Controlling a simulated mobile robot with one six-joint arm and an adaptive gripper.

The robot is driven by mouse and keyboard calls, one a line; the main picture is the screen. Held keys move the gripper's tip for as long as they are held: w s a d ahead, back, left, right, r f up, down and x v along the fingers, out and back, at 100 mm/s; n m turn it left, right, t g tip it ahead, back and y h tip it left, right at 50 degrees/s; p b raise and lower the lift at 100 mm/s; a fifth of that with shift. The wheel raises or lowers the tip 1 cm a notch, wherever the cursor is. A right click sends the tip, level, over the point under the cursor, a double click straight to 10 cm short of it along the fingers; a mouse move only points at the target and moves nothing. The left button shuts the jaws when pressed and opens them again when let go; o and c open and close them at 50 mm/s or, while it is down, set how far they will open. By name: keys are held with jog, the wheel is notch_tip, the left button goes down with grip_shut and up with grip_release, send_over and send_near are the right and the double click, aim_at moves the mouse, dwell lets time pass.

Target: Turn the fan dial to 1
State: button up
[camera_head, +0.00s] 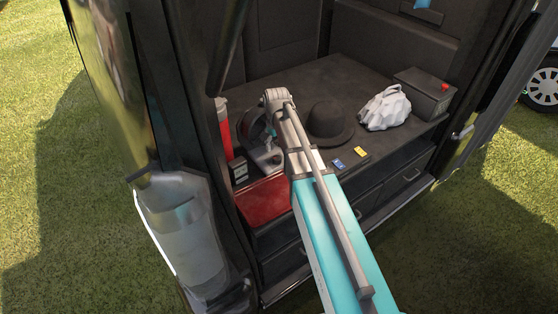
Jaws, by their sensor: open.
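A round, dark fan (248,122) appears to stand at the left of the dark cargo shelf in the open vehicle. A grey piece, which looks like its base (264,158), shows low beside my arm. The dial and its numbers cannot be made out. My turquoise and grey arm reaches in from the bottom, and its grey far end is close to the fan on the right, covering part of it. My gripper cannot be picked out; the arm's end appears to hide it.
A red cylinder (223,128), a small dark display box (239,170) and a red case (264,200) crowd the left side. A black hat (329,122), a white bag (385,108), blue and yellow cards, and a dark box (425,93) lie right. Open doors flank the shelf.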

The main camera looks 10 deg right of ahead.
aim_at(278, 157)
jog(key=shift+f+b, duration=2.9)
jog(key=shift+f, duration=0.3)
jog(key=c, duration=1.1)
jog(key=shift+d, duration=0.2)
grip_shut()
jog(key=shift+a, duration=0.1)
